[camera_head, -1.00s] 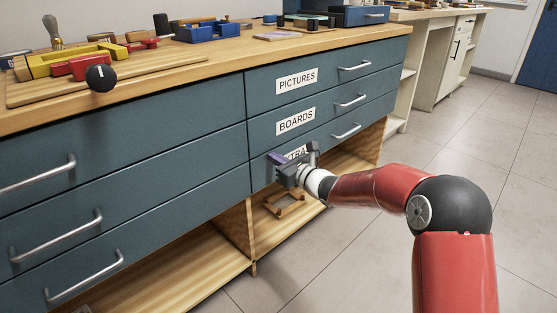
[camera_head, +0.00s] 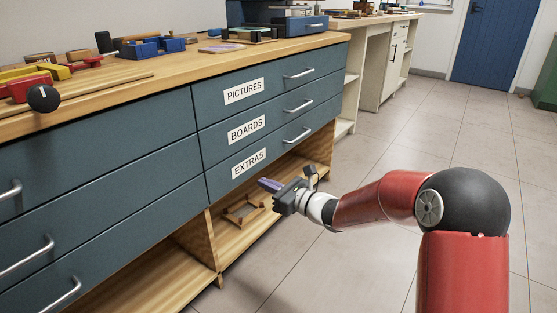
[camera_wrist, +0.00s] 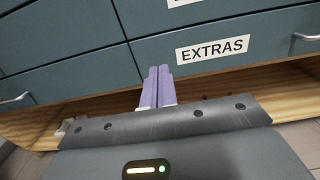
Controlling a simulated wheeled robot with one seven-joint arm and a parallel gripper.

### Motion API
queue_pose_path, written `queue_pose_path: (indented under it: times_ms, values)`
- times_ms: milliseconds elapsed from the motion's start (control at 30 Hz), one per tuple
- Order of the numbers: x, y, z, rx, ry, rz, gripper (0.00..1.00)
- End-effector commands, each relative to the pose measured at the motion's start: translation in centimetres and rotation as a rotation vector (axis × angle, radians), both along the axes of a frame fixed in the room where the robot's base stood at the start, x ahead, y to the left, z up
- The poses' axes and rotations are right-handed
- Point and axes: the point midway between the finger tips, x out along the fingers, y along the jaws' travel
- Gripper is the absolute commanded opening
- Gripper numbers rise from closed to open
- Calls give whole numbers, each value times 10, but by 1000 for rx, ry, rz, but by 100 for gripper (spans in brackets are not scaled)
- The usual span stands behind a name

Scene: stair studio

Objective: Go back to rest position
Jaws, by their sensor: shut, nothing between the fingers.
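My gripper (camera_head: 268,184) is in front of the blue drawer cabinet, by the open lower shelf and a little below and right of the "EXTRAS" label (camera_head: 249,163). Its two purple fingers lie side by side with nothing between them, as the wrist view also shows (camera_wrist: 157,86). The arm is stretched out to the left, with the elbow bent at the right of the head view.
The drawers labelled PICTURES (camera_head: 243,91), BOARDS (camera_head: 246,128) and EXTRAS are shut. A small wooden frame (camera_head: 243,212) lies on the lower shelf (camera_head: 240,238). Tools and a blue tray (camera_head: 150,47) are on the worktop. The tiled floor (camera_head: 395,155) to the right is clear.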

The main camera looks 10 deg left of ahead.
Motion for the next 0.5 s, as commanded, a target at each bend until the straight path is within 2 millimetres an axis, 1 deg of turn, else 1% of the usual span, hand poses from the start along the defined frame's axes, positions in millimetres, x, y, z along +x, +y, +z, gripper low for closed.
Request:
queue_pose_path:
  times_ms: [67,167,267,300,367,400,467,500]
  values:
    - [-3,-1,4,-11,-14,8,0]
    - [-19,-5,19,-75,-88,53,0]
    - [-52,-16,43,-214,-236,146,0]
    - [-68,-23,52,-288,-311,192,0]
    - [-94,-38,63,-409,-426,264,0]
    - [-111,-49,69,-491,-502,313,0]
    - [-136,-68,76,-614,-610,384,0]
    - [-151,-83,79,-697,-679,430,0]
